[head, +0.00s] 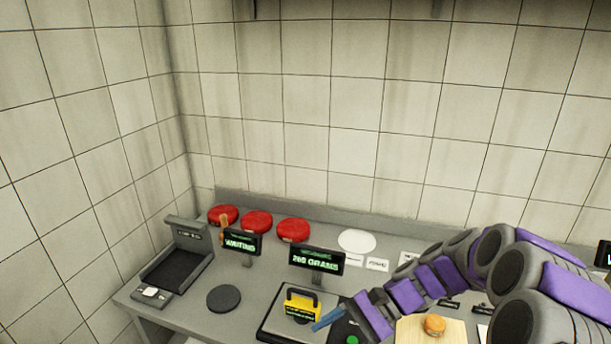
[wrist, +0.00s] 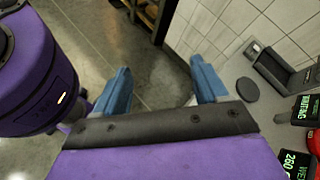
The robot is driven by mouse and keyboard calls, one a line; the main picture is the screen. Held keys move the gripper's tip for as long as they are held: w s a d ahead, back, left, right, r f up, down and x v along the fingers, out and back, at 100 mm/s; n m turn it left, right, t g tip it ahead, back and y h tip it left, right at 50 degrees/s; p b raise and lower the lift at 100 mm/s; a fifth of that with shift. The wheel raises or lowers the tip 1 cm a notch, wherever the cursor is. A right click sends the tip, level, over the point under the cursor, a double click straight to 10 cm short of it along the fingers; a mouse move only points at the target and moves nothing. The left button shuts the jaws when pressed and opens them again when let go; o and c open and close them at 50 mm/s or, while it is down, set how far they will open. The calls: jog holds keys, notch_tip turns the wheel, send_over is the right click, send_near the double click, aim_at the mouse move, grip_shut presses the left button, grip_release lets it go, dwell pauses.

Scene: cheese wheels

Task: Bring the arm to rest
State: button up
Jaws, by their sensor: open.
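My purple arm reaches in from the right in the head view, with my gripper's blue finger (head: 328,319) showing just right of a yellow block with a dark handle (head: 303,306). In the wrist view my gripper (wrist: 162,84) is open, its two blue fingers wide apart. Nothing is between them, and the grey floor shows beyond. Whether the finger touches the yellow block cannot be told from the head view; the wrist view shows no block near the fingers.
The grey counter (head: 200,300) holds red wheels (head: 257,222), a "WAITING" display (head: 241,243), a grams display (head: 317,260), a black disc (head: 223,299) and a dark tray device (head: 176,264). An orange piece (head: 434,324) lies on a board near my arm. Tiled walls stand behind and left.

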jog(key=s+a+r+n+h, duration=0.15)
jog(key=s+n+h, duration=0.3)
jog(key=s, duration=0.65)
jog(key=s+d+n+t+h, duration=0.2)
jog(key=s+d+n+h, duration=0.2)
jog(key=s, duration=0.9)
jog(key=d+h, duration=0.3)
jog(key=d, duration=0.2)
jog(key=shift+r+t, duration=0.25)
jog(key=shift+t, duration=0.15)
dwell(0.5)
